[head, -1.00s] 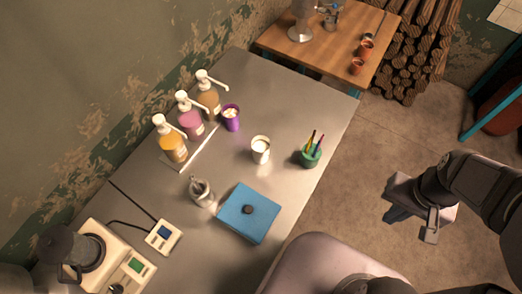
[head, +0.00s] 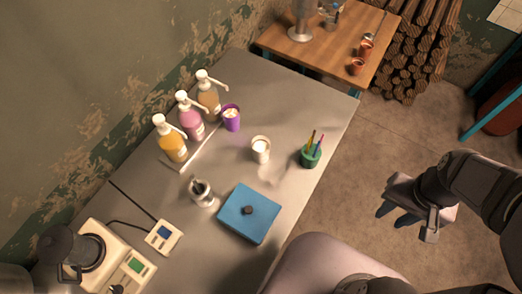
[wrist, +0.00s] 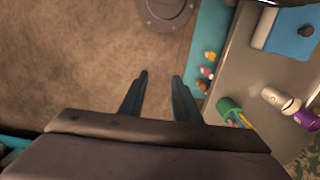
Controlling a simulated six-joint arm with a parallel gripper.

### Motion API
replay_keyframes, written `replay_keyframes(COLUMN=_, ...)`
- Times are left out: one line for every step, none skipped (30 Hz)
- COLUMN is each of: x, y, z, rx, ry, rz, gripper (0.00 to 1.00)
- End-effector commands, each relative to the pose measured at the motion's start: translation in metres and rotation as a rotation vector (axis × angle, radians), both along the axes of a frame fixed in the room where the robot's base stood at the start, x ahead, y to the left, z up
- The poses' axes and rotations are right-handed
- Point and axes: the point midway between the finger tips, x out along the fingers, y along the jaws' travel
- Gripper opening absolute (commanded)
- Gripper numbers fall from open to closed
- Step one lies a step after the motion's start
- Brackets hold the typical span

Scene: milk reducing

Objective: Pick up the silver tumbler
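A small silver metal vessel with a dark opening (head: 202,194) stands upright on the grey metal table, left of the blue box; it looks most like the silver tumbler. A pale cup with white contents (head: 261,152) stands further back, and it also shows in the wrist view (wrist: 280,99). My gripper (head: 394,215) is over the floor to the right of the table, well apart from both. In the wrist view my gripper's two fingers (wrist: 160,77) are apart with nothing between them. I cannot make out the silver vessel in the wrist view.
The grey table (head: 240,85) also holds several pump bottles (head: 191,122), a purple cup (head: 231,120), a green pen cup (head: 311,157), a blue box (head: 240,222) and a white device (head: 163,237). A wooden table (head: 330,52) stands behind. The floor below my gripper is clear.

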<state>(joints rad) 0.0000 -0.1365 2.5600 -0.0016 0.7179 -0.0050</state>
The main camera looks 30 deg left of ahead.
Motion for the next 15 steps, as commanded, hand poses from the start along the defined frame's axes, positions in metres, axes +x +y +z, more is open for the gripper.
replay_keyframes(x=0.0000, y=0.0000, z=0.0000, rx=0.000, ry=0.000, rz=0.000, gripper=0.43)
replay_keyframes(x=0.0000, y=0.0000, z=0.0000, rx=0.000, ry=0.000, rz=0.000, gripper=0.50)
replay_keyframes(x=0.0000, y=0.0000, z=0.0000, rx=0.000, ry=0.000, rz=0.000, gripper=0.60)
replay_keyframes(x=0.0000, y=0.0000, z=0.0000, rx=0.000, ry=0.000, rz=0.000, gripper=0.67)
replay_keyframes(x=0.0000, y=0.0000, z=0.0000, rx=0.000, ry=0.000, rz=0.000, gripper=0.68)
replay_keyframes(x=0.0000, y=0.0000, z=0.0000, rx=0.000, ry=0.000, rz=0.000, gripper=0.68)
replay_keyframes(x=0.0000, y=0.0000, z=0.0000, rx=0.000, ry=0.000, rz=0.000, gripper=0.68)
replay_keyframes(x=0.0000, y=0.0000, z=0.0000, rx=0.000, ry=0.000, rz=0.000, gripper=0.68)
replay_keyframes(x=0.0000, y=0.0000, z=0.0000, rx=0.000, ry=0.000, rz=0.000, gripper=0.68)
replay_keyframes(x=0.0000, y=0.0000, z=0.0000, rx=0.000, ry=0.000, rz=0.000, gripper=0.68)
replay_keyframes(x=0.0000, y=0.0000, z=0.0000, rx=0.000, ry=0.000, rz=0.000, gripper=0.68)
replay_keyframes(x=0.0001, y=0.0001, z=0.0000, rx=0.000, ry=0.000, rz=0.000, gripper=0.68)
replay_keyframes(x=0.0006, y=0.0002, z=-0.0002, rx=0.000, ry=-0.001, rz=0.001, gripper=0.68)
replay_keyframes(x=0.0016, y=0.0006, z=-0.0006, rx=0.000, ry=-0.004, rz=0.004, gripper=0.68)
replay_keyframes(x=0.0038, y=0.0014, z=-0.0015, rx=-0.001, ry=-0.009, rz=0.009, gripper=0.68)
